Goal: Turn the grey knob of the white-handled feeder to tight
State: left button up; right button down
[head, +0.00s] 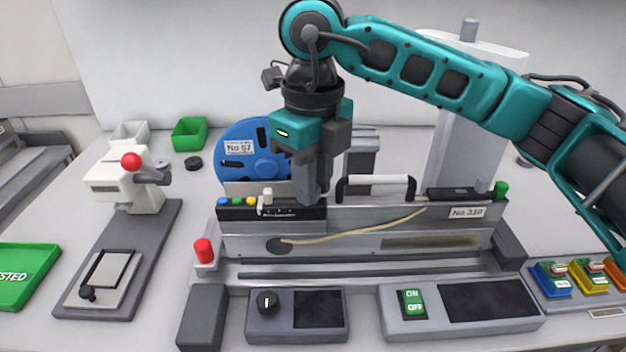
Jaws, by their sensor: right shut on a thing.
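The white-handled feeder (340,243) is a long metal body lying across the bench, labelled No 310. Its handle (377,180) is a white bar on black posts on top. At its left end is a black panel (240,213) with small coloured buttons and a marked scale. My left gripper is not in view.
A blue reel (250,150) labelled No 57 stands behind the feeder. Two control boxes, one with a black dial (266,301) and one with a green ON/OFF switch (411,303), stand in front. A white press with a red ball (131,160) is at left.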

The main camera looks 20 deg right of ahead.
dwell(0.5)
jog(key=c, duration=1)
grip_release()
notch_tip(320, 180, up, 13)
jog(key=p, duration=0.1)
jog(key=shift+p, duration=0.3)
